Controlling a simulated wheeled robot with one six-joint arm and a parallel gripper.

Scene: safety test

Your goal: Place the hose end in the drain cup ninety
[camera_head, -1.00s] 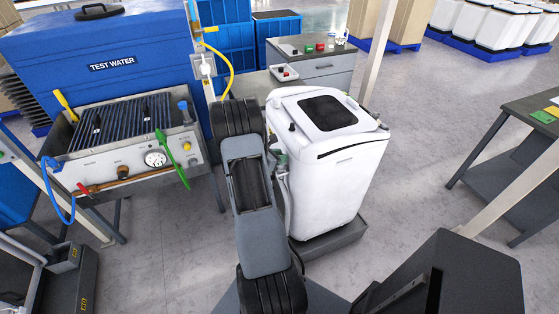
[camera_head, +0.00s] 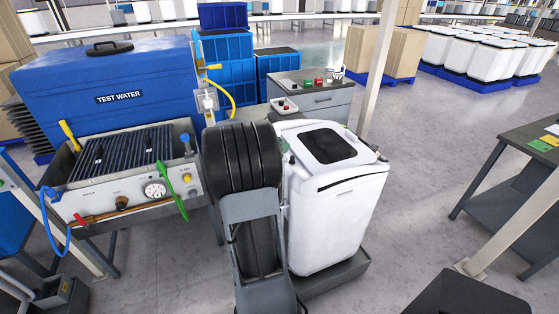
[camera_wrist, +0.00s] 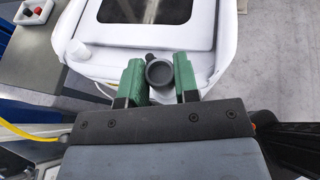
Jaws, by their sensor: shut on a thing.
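In the wrist view my gripper (camera_wrist: 158,80) has green jaws closed around a dark grey, round-mouthed piece (camera_wrist: 159,72), which looks like the hose end. It is at the near edge of the white machine (camera_wrist: 225,45), which also shows in the head view (camera_head: 337,215). A small lip sticks up from its rim. The rest of the hose is hidden below my gripper. In the head view my arm hides the gripper and most of what it holds. I cannot pick out the drain cup ninety for sure in either view.
The blue test water tank (camera_head: 105,88) and a metal tray with gauge and valves (camera_head: 128,185) stand left. A grey cabinet (camera_head: 318,95) is behind the machine. A dark table (camera_head: 510,180) stands right. Open floor (camera_head: 420,180) lies between the machine and the table.

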